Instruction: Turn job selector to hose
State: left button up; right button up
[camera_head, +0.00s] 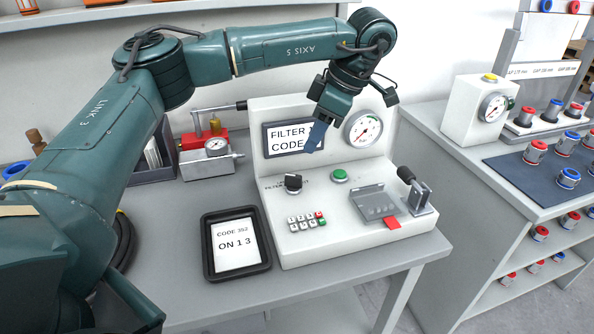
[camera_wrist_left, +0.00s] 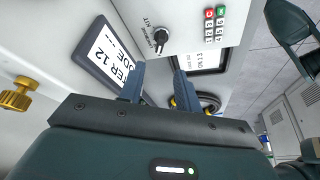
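The job selector is a black rotary knob (camera_head: 292,184) on the sloped face of the white test console (camera_head: 350,222), with small lettering around it, partly unreadable. It also shows in the left wrist view as a black knob (camera_wrist_left: 160,38) with a light pointer mark; I cannot tell which label it points at. My left gripper (camera_head: 316,140) is above and behind the knob, in front of the console's display, apart from the knob. In the wrist view its two blue fingers (camera_wrist_left: 157,80) stand apart with nothing between them.
The display (camera_head: 288,138) reads "FILTER" and "CODE", partly covered by my finger. A green button (camera_head: 339,175), a keypad (camera_head: 306,221) and a hinged grey fixture (camera_head: 376,203) are on the console. A tablet (camera_head: 236,244) reading "CODE 352 ON 1 3" lies left. A gauge (camera_head: 364,129) stands behind.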

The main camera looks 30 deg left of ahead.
aim_at(293, 176)
pick_arm(q)
jog(key=x, duration=1)
jog(key=shift+f, duration=0.1)
grip_shut()
